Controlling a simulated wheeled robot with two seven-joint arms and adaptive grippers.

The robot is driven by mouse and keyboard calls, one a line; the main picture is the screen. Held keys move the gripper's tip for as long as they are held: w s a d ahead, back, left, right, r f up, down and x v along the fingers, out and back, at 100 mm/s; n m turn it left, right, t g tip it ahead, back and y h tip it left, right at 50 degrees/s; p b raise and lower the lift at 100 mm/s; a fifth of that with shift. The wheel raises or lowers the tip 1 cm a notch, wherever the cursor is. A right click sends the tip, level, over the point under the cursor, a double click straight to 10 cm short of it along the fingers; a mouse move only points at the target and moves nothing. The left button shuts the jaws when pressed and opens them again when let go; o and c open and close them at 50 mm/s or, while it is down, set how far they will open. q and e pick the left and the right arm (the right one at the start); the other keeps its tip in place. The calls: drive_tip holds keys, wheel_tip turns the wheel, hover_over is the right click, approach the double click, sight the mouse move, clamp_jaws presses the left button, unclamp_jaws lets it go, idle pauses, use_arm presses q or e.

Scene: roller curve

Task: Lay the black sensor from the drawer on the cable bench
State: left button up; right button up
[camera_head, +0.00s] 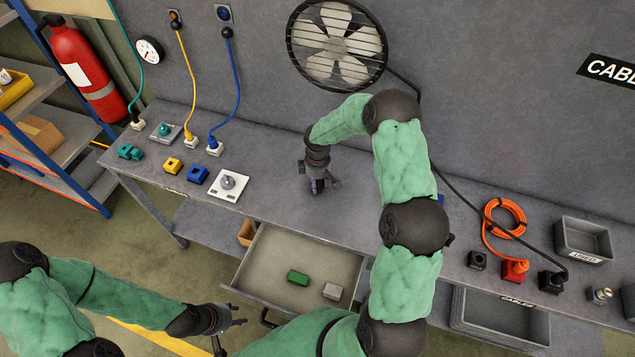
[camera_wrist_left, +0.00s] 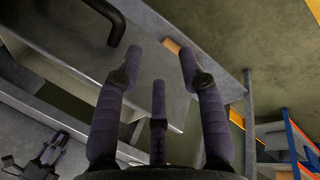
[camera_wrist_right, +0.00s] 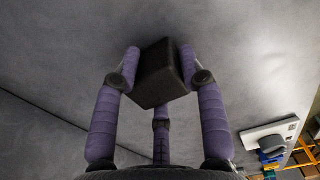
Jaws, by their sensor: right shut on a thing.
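The black sensor (camera_wrist_right: 162,75) is a dark block between the fingers of my right gripper (camera_wrist_right: 160,65) in the right wrist view. In the head view my right gripper (camera_head: 318,188) is over the middle of the grey bench (camera_head: 275,190), and the sensor is mostly hidden there. The drawer (camera_head: 262,262) stands open below the bench front. My left gripper (camera_head: 240,322) is low, left of the drawer front. In the left wrist view its fingers (camera_wrist_left: 162,65) are apart and empty.
The drawer holds a green block (camera_head: 298,277) and a grey block (camera_head: 332,291). A white plate with a knob (camera_head: 229,185) and coloured blocks stand on the bench's left part. An orange cable (camera_head: 505,215), a black block (camera_head: 477,260) and a grey bin (camera_head: 583,240) occupy the right part.

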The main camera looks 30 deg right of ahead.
drive_tip(key=shift+f, duration=0.2)
drive_tip(key=o, duration=1.2)
drive_tip(key=shift+c, duration=0.2)
drive_tip(key=shift+r, duration=0.1)
wheel_tip(320, 180, up, 12)
drive_tip(key=shift+r, duration=0.1)
